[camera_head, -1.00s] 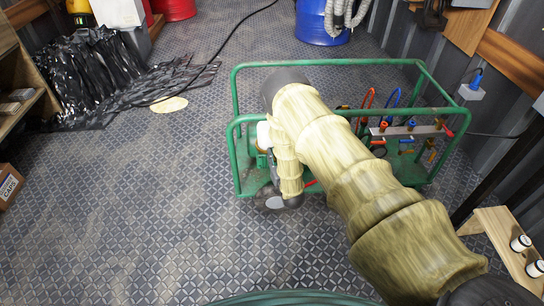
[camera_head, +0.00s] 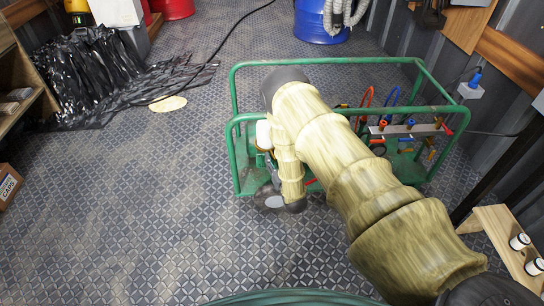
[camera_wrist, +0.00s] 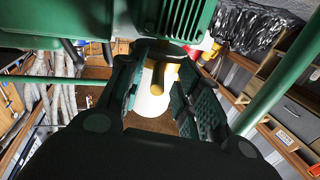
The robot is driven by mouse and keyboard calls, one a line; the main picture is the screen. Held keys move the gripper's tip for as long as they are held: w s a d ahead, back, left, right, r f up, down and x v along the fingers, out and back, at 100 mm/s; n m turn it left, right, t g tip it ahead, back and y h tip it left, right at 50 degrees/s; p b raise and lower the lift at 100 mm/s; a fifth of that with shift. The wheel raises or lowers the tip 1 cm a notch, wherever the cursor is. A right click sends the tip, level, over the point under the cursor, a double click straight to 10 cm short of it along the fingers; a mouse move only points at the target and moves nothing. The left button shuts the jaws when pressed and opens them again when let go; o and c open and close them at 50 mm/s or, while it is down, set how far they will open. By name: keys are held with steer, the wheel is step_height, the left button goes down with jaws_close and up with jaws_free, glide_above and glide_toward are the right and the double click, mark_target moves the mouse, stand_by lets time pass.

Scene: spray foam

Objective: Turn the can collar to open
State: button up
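In the wrist view, a white can-like cylinder (camera_wrist: 152,100) with a yellow collar-like part (camera_wrist: 168,74) shows between the fingers of my gripper (camera_wrist: 162,108). One dark finger is on each side, and the fingers stand apart. I cannot tell whether they touch the collar. In the head view, a white part (camera_head: 264,134) shows at the left end of the green tubular frame (camera_head: 330,64). My sleeved arm reaches over the frame and hides much of what is behind it, and my gripper's fingertips are not clear there.
A green ribbed housing (camera_wrist: 178,15) is close above the fingers in the wrist view. Hoses and valves on a manifold (camera_head: 405,130) stand at the frame's right. A wooden rack (camera_head: 502,240) is at right, and crumpled black sheeting (camera_head: 90,75) at left. The left floor is mostly clear.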

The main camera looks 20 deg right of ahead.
steer(key=s, duration=0.9)
steer(key=shift+s, duration=0.25)
steer(key=c, duration=0.5)
steer(key=shift+a, duration=0.25)
jaws_close()
steer(key=s+a+n+h+b, duration=0.1)
steer(key=a+n+h+b, duration=0.25)
steer(key=a+n, duration=0.9)
steer(key=w+d+n+b, duration=0.3)
steer(key=w+d+b, duration=0.2)
steer(key=w+d, duration=0.4)
steer(key=shift+w+r+g, duration=0.2)
steer(key=shift+w+g, duration=0.1)
steer(key=shift+w, duration=0.1)
